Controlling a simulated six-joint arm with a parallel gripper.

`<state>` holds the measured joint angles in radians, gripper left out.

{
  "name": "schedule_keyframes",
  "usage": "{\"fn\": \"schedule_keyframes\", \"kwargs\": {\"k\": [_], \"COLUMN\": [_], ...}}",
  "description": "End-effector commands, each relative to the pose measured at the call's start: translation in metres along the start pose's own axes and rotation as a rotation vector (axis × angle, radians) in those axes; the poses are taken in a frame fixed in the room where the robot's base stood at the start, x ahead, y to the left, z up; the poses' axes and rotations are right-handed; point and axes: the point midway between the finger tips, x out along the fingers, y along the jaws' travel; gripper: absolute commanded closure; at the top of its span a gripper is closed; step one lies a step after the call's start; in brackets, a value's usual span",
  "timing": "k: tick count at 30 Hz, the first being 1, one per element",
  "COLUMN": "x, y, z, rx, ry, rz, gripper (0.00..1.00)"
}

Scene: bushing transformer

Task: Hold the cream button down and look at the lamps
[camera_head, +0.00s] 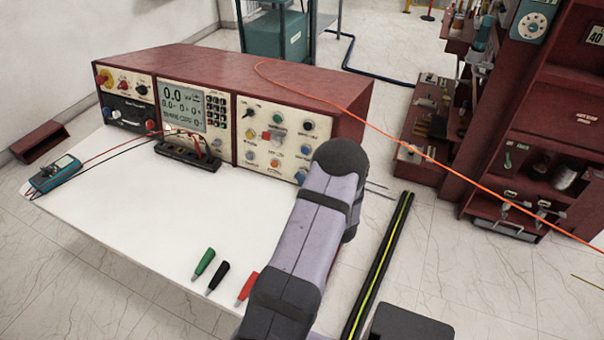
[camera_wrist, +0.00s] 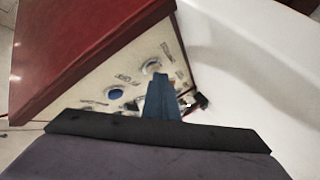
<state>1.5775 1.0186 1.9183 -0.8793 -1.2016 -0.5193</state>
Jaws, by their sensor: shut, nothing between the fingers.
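The red console (camera_head: 330,95) stands on the white table, and its right cream panel (camera_head: 265,112) carries several round coloured buttons or lamps and a red square part (camera_head: 273,134). A pale round button (camera_head: 250,155) shows low on that panel; I cannot tell if it is the cream one. In the wrist view my gripper (camera_wrist: 160,78) is shut and empty, its blue fingers close to the panel. A pale round part (camera_wrist: 151,67) lies just past the fingertips and a blue one (camera_wrist: 115,93) to their left. Contact cannot be told. In the head view my arm hides the gripper.
A meter display (camera_head: 183,105) sits in the middle panel. A blue multimeter (camera_head: 55,174) with leads lies at the table's left. Green (camera_head: 204,262), black (camera_head: 218,276) and red (camera_head: 246,287) probes lie near the front. An orange cable (camera_head: 420,152) crosses to the right.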

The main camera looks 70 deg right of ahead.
Motion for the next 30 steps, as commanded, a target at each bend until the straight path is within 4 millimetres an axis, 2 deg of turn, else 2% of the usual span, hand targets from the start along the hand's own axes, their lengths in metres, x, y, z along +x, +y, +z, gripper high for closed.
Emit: {"fn": "schedule_keyframes", "kwargs": {"k": [9, 23, 30], "x": [-0.010, -0.012, -0.025], "y": [-0.006, -0.008, -0.017], "z": [-0.007, -0.009, -0.019], "rx": [0.001, 0.001, 0.002], "ry": [-0.001, 0.000, 0.000], "rz": [0.001, 0.000, -0.001], "gripper": [1.00, 1.00, 1.00]}}
